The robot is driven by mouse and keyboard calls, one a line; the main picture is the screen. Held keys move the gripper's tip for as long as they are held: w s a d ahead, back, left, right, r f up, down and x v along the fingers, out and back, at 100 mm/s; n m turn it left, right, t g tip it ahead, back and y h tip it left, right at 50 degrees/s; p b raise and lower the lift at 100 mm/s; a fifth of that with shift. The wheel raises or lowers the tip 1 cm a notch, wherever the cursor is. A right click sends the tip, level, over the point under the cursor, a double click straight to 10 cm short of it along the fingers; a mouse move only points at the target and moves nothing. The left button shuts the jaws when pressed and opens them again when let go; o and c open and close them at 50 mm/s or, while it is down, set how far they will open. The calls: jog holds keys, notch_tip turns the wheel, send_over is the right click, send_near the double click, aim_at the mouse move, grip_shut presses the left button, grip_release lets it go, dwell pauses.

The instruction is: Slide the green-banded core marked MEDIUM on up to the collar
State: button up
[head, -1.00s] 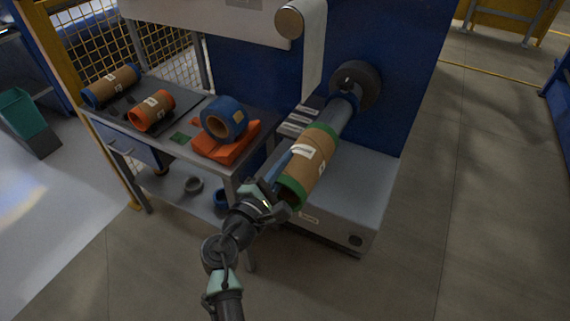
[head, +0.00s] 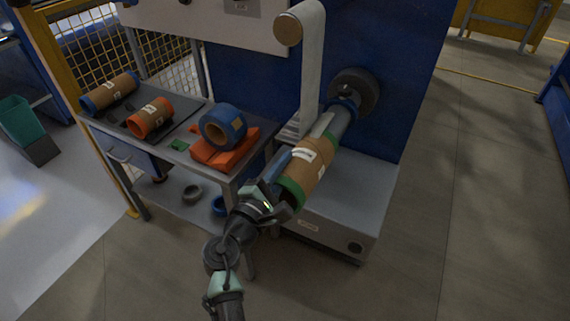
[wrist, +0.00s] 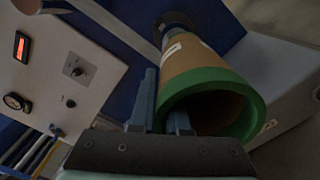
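The green-banded brown core (head: 312,165) sits around the grey spindle (head: 338,123), tilted in the head view, with white labels on its side. I cannot read the labels. A blue collar (head: 349,104) is on the spindle near the dark hub; a stretch of bare spindle shows between it and the core. My gripper (head: 280,200) is at the core's near end. In the wrist view, the green near rim of the core (wrist: 238,83) is large, and my gripper (wrist: 163,115) has one finger outside the wall and one inside the opening, apparently pinching it.
A bench (head: 180,150) at left holds an orange-banded core (head: 150,118), a blue-banded core (head: 110,92) and a blue ring (head: 222,126) on an orange block (head: 225,150). A white web (head: 312,75) hangs left of the spindle. Floor at right is clear.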

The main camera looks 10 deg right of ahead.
jog(key=shift+s+d+f+g, duration=0.3)
jog(key=shift+d+f, duration=0.15)
jog(key=shift+f, duration=0.2)
jog(key=b+v, duration=0.1)
jog(key=v, duration=1.2)
jog(key=shift+w+a+r, duration=0.2)
jog(key=shift+a+r, duration=0.1)
jog(key=shift+r, duration=0.1)
